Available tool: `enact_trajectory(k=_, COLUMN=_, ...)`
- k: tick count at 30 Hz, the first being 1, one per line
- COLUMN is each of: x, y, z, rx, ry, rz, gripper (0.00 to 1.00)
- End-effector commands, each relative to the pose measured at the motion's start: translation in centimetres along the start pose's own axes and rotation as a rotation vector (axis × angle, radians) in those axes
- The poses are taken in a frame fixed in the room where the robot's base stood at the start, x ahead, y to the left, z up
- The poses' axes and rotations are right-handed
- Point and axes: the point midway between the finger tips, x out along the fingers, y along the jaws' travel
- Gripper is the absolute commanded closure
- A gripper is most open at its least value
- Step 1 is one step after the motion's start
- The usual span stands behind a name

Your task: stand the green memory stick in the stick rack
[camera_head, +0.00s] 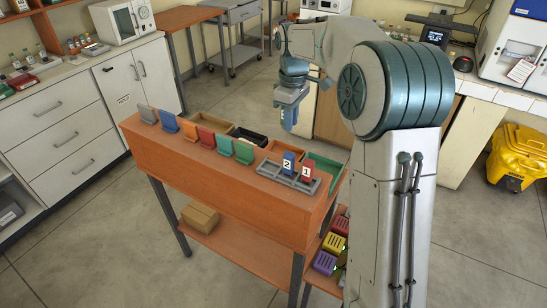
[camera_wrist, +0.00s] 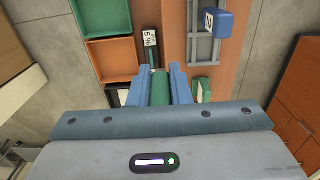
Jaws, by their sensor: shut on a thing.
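My gripper (camera_head: 290,112) hangs above the back of the orange-brown table, left of the rack. In the wrist view its blue fingers (camera_wrist: 160,80) are shut on the green memory stick (camera_wrist: 160,90), mostly hidden by the gripper. The stick cannot be made out in the head view. The grey stick rack (camera_head: 271,171) lies at the table's right end. A blue stick marked 2 (camera_head: 288,163) and a red stick marked 1 (camera_head: 307,171) stand upright in it. In the wrist view the rack (camera_wrist: 191,38) is ahead and right, apart from the fingers.
Several coloured upright stands (camera_head: 206,137) line the table's left and middle. Shallow trays, including an orange one (camera_wrist: 112,60) and a green one (camera_wrist: 103,16), lie along the far side. A dark piece with a white label (camera_wrist: 150,38) shows beyond the fingertips.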

Motion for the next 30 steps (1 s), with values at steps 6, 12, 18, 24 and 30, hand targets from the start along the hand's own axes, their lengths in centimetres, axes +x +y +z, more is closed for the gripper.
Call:
enact_trajectory(k=6, x=2.4, y=-4.3, z=-0.3, rx=-0.001, ry=-0.002, rz=-0.001, gripper=1.0)
enact_trajectory(k=12, x=4.2, y=-7.0, z=-0.6, rx=0.002, ry=-0.001, rz=0.0, gripper=1.0)
enact_trajectory(k=18, x=5.6, y=-7.7, z=-0.7, rx=0.003, ry=-0.002, rz=-0.002, gripper=1.0)
enact_trajectory(k=24, x=8.3, y=-7.7, z=-0.7, rx=0.003, ry=-0.001, rz=-0.002, gripper=1.0)
enact_trajectory(k=30, x=8.7, y=-7.6, z=-0.7, rx=0.003, ry=0.001, rz=0.0, gripper=1.0)
